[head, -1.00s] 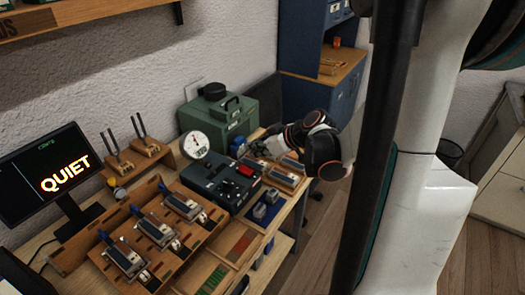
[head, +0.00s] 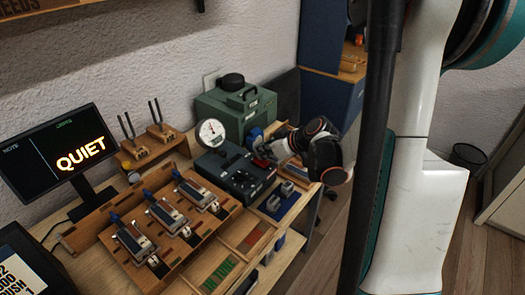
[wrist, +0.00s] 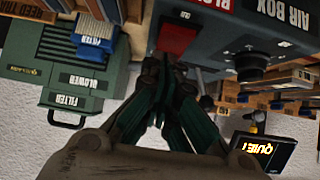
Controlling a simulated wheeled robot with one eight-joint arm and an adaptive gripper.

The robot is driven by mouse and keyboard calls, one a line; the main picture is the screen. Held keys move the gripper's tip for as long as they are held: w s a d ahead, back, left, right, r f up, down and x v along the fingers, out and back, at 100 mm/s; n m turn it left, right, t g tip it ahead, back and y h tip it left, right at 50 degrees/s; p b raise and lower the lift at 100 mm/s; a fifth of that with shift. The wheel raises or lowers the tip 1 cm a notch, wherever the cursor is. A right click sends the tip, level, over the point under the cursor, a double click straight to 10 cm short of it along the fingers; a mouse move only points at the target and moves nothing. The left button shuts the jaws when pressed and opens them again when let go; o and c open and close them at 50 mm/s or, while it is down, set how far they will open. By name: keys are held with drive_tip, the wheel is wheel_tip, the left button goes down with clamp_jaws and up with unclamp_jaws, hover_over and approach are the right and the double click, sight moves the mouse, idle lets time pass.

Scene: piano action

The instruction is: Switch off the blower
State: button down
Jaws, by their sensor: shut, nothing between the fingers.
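A dark box (head: 222,178) with a round gauge (head: 210,133) stands on the bench. In the wrist view the dark box (wrist: 225,40) carries the words "AIR BOX", a partly cut-off label starting "BLO", and a red switch (wrist: 177,40). The red switch (head: 262,162) also shows small in the head view. My gripper (head: 268,152) is at the box's right back edge, close to the switch. In the wrist view my gripper (wrist: 163,68) is shut and empty, its tips just beside the switch; contact cannot be told. The green blower box (wrist: 78,75) reads "FILTER BLOWER".
The green box (head: 238,112) stands behind the dark box. A blue filter (wrist: 92,35) is beside it. A wooden rack (head: 165,215) with several metal pieces is at front left. A monitor (head: 62,150) reads "QUIET". Small trays (head: 225,268) line the front edge.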

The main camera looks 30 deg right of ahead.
drive_tip(key=shift+w+a+f+g, duration=0.1)
drive_tip(key=shift+w+f+g, duration=0.1)
drive_tip(key=shift+f+g, duration=0.1)
drive_tip(key=shift+s, duration=0.2)
drive_tip(key=shift+s+d, duration=0.3)
drive_tip(key=shift+s, duration=0.35)
drive_tip(key=shift+r, duration=0.1)
